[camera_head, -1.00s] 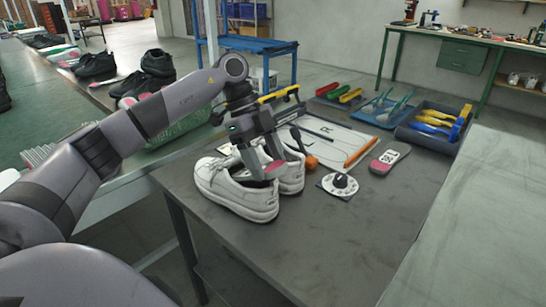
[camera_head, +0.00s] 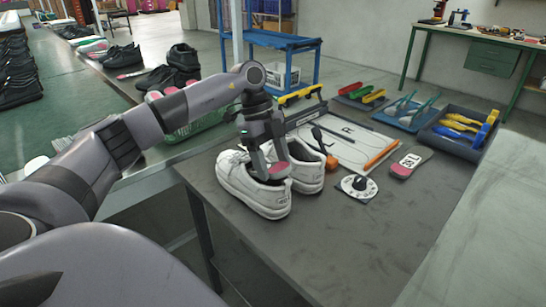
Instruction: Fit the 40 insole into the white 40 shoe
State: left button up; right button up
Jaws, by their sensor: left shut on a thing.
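A pair of white shoes stands side by side on the dark grey table (camera_head: 300,245). The near white shoe (camera_head: 258,200) is under my left gripper (camera_head: 272,172); the other white shoe (camera_head: 308,178) is just behind it. My left gripper points down at the near shoe's opening. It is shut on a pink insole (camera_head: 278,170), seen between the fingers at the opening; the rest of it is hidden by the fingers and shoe. Another grey and pink insole (camera_head: 409,163), with printed characters I cannot read surely, lies on the table to the right. My right gripper is not in view.
A white board marked R (camera_head: 347,130), an orange-handled tool (camera_head: 330,162) and a round white dial (camera_head: 357,187) lie right of the shoes. Trays of tools (camera_head: 455,138) stand at the back right. A line with black shoes (camera_head: 165,75) runs on the left. The table's front is clear.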

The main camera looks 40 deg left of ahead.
pick_arm(q)
jog(key=shift+s+f, duration=0.15)
jog(key=shift+f, duration=0.4)
jog(key=shift+c, duration=0.7)
jog(key=o, duration=1.4)
jog(key=shift+f, duration=0.1)
jog(key=shift+r, duration=0.35)
jog(key=shift+r+p, duration=1.45)
jog(key=shift+p, duration=0.65)
